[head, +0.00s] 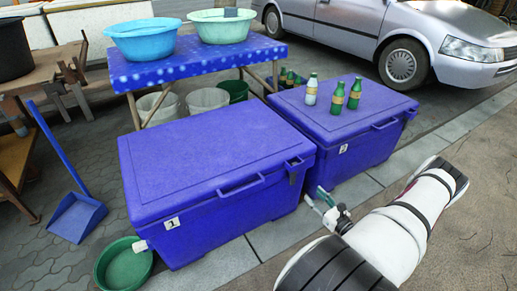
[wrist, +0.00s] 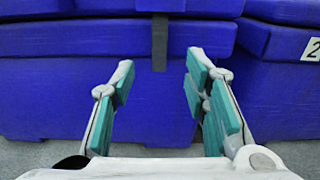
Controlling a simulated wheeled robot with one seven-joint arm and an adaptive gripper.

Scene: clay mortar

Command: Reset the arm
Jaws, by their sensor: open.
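My gripper (head: 318,198) is in front of the right end of the large left blue cooler (head: 210,150), at the end of my white arm coming from the lower right. In the wrist view my gripper (wrist: 160,68) has its two teal-padded fingers spread apart with nothing between them. Beyond them is the blue wall of a cooler (wrist: 60,100) with a dark latch strap (wrist: 160,42). I cannot tell the exact gap from the fingertips to that wall.
The right blue cooler (head: 370,130) carries several green bottles (head: 337,98); its number label (wrist: 312,49) shows in the wrist view. Behind stand a blue table (head: 190,66) with basins and a silver car (head: 400,40). A green basin (head: 124,266) and blue dustpan (head: 76,217) are at left. Pavement at right is clear.

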